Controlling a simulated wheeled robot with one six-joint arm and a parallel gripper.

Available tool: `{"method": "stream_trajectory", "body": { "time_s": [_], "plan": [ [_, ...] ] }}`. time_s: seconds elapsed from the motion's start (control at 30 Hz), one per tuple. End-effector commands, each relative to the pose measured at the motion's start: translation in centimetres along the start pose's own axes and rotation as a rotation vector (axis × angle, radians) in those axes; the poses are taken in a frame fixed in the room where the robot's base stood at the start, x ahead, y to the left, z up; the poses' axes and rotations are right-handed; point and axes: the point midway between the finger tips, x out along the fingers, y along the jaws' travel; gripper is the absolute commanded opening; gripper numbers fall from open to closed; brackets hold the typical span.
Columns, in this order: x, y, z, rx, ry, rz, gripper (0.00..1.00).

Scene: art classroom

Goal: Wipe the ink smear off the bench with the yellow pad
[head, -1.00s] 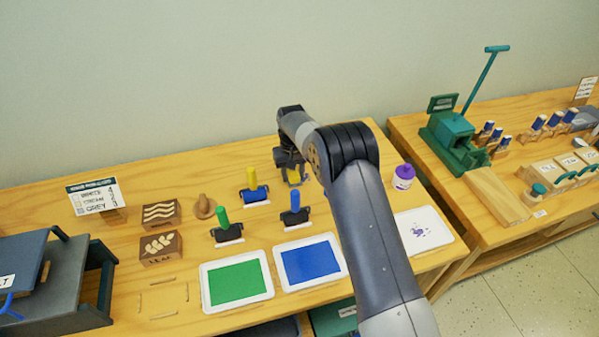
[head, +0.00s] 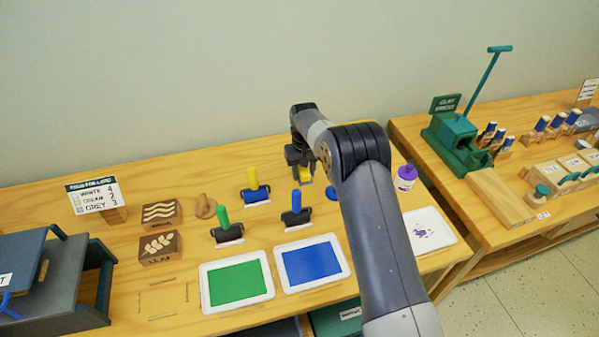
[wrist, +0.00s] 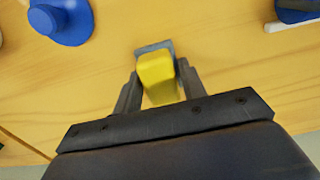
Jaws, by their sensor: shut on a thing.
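My gripper (head: 301,172) is shut on the yellow pad (wrist: 160,80), which has a grey part at its far end in the wrist view. The pad shows only partly in the head view (head: 307,177), between the dark fingers, close over the bench (head: 370,250). I cannot tell whether it touches the wood. Purple ink blotches (head: 422,233) lie on a white sheet (head: 446,243) at the bench's right end, well to the right of my gripper. I see no other smear; my arm hides part of the bench.
A blue round knobbed thing (head: 332,193) is just right of the gripper. A purple-capped bottle (head: 405,178) stands behind the white sheet. Rollers with blue (head: 296,208), green (head: 223,218) and yellow (head: 252,180) handles stand to the left, with green (head: 237,281) and blue (head: 312,263) trays in front.

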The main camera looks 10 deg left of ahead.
Motion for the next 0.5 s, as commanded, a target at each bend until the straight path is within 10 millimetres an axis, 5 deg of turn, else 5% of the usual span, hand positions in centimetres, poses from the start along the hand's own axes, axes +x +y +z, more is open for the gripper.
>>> {"method": "stream_trajectory", "body": {
  "time_s": [0.3, 0.5],
  "plan": [
    [0.2, 2.8, 0.2, 0.004, -0.006, 0.002, 0.21],
    [-0.1, 2.9, 0.3, 0.002, -0.005, 0.001, 0.21]
  ]
}}
